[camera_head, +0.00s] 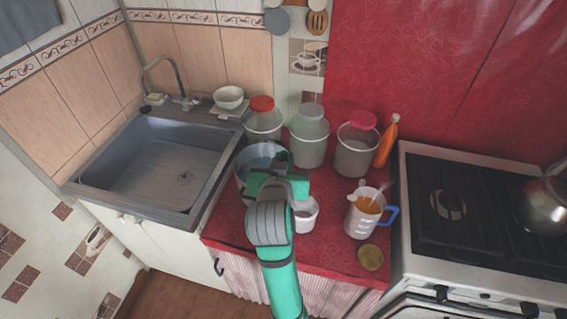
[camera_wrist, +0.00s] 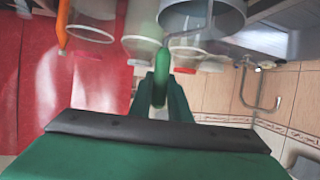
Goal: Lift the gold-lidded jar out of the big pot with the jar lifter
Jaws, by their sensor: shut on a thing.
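The big grey pot (camera_head: 241,176) stands on the red counter beside the sink, with a bluish surface inside it. It also shows at the top of the wrist view (camera_wrist: 222,18). My gripper (camera_wrist: 162,88) is shut on the green handle of the jar lifter (camera_wrist: 162,66). A thin grey metal part reaches from the handle towards the pot. In the head view my gripper (camera_head: 280,186) is at the pot's near right side and hides part of it. I cannot make out the gold-lidded jar inside the pot.
Three lidded containers (camera_head: 310,140) stand behind the pot, with an orange bottle (camera_head: 386,142). A white cup (camera_head: 306,216), a jug with a blue handle (camera_head: 363,218) and a loose gold disc (camera_head: 370,257) are to the right. The sink (camera_head: 155,165) is left, the stove (camera_head: 470,215) right.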

